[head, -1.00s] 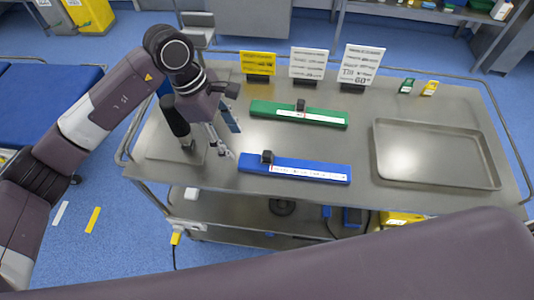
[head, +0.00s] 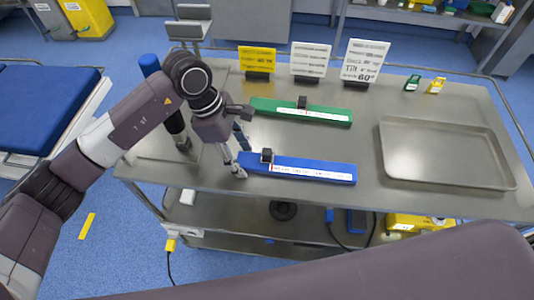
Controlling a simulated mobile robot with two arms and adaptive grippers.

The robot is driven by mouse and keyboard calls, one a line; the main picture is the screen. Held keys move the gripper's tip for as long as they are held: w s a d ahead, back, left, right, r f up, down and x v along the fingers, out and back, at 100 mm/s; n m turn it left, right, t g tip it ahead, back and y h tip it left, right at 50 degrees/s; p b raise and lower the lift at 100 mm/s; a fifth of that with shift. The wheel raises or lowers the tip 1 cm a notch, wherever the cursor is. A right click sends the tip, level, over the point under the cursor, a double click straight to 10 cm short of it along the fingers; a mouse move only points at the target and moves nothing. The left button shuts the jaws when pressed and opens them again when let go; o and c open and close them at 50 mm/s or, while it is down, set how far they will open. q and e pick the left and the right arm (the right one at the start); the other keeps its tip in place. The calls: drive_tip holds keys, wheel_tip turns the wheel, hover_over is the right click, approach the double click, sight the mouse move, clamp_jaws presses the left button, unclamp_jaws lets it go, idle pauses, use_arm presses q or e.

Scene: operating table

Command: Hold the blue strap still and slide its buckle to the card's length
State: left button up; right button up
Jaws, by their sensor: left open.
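The blue strap (head: 325,177) lies flat near the front edge of the steel table, with a white scale strip along it. Its dark buckle (head: 267,155) sits near the strap's left end. Cards stand at the back: a yellow card (head: 257,60), a white card (head: 308,60) and a larger white card (head: 364,60); their print is mostly too small to read. My left gripper (head: 240,160) is open at the strap's left end, its fingers pointing down; whether it touches the strap I cannot tell. My right gripper is not in view.
A green strap (head: 327,116) with a dark buckle (head: 302,102) lies behind the blue one. An empty steel tray (head: 389,160) is at the right. Small green (head: 412,83) and yellow (head: 437,85) items stand at the back right. Bare table lies between straps and tray.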

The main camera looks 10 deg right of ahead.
use_arm(q)
drive_tip(key=c, duration=1)
drive_tip(key=shift+r, duration=0.2)
